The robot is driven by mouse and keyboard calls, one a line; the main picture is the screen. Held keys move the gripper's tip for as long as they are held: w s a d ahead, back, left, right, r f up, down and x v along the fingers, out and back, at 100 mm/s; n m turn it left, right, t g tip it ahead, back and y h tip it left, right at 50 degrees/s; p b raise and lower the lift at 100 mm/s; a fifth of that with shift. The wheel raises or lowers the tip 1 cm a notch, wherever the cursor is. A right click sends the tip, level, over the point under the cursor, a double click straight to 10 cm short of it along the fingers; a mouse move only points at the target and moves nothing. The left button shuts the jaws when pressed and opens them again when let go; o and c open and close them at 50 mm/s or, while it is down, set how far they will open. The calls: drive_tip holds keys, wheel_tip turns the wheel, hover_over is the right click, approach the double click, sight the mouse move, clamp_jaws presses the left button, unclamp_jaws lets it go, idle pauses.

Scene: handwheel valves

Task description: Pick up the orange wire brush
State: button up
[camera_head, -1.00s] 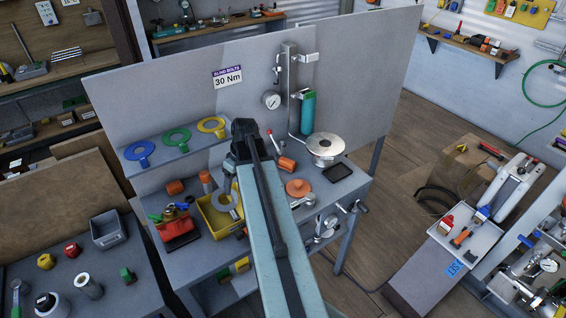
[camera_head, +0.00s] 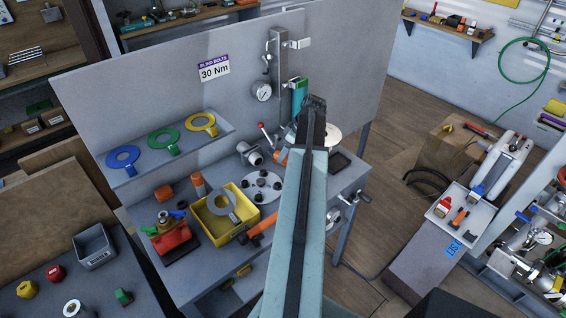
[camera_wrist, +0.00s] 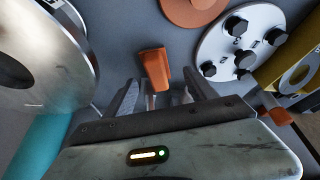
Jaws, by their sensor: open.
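An orange block-like piece, which looks like the orange wire brush (camera_wrist: 154,68), lies on the grey bench in the wrist view. Pale thin parts show at its near end, but I cannot tell whether they are bristles. In the head view an orange piece (camera_head: 281,157) shows beside my arm, partly hidden, and seems to be the same thing. My gripper (camera_wrist: 160,80) is open, with its two fingers pointing toward the orange piece, one to each side of it in the picture. I cannot tell whether they touch it. In the head view the arm's end (camera_head: 312,104) hides the fingers.
A large silver disc (camera_wrist: 40,50) and a teal cylinder (camera_wrist: 35,148) are close at left in the wrist view. A bolted flange (camera_wrist: 238,48), an orange disc (camera_wrist: 195,8) and a yellow tray (camera_wrist: 285,62) are near too. The upright panel (camera_head: 160,90) stands behind the bench.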

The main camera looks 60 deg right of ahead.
drive_tip(key=b+x, duration=0.5)
drive_tip(key=shift+w+d+f, duration=0.1)
drive_tip(key=shift+d+f, duration=0.05)
drive_tip(key=shift+d, duration=0.1)
drive_tip(key=shift+r, duration=0.2)
clamp_jaws()
drive_tip(key=p+v, duration=0.2)
drive_tip(key=p, duration=0.1)
drive_tip(key=p+v, duration=0.1)
drive_tip(key=v, duration=0.1)
drive_tip(key=shift+w+a+r, duration=0.1)
drive_tip(key=shift+w, duration=0.25)
drive_tip(key=s, duration=0.5)
drive_tip(key=s+d, duration=0.1)
drive_tip(key=s, duration=1.1)
drive_tip(key=shift+s+d, duration=0.15)
drive_tip(key=shift+d, duration=0.15)
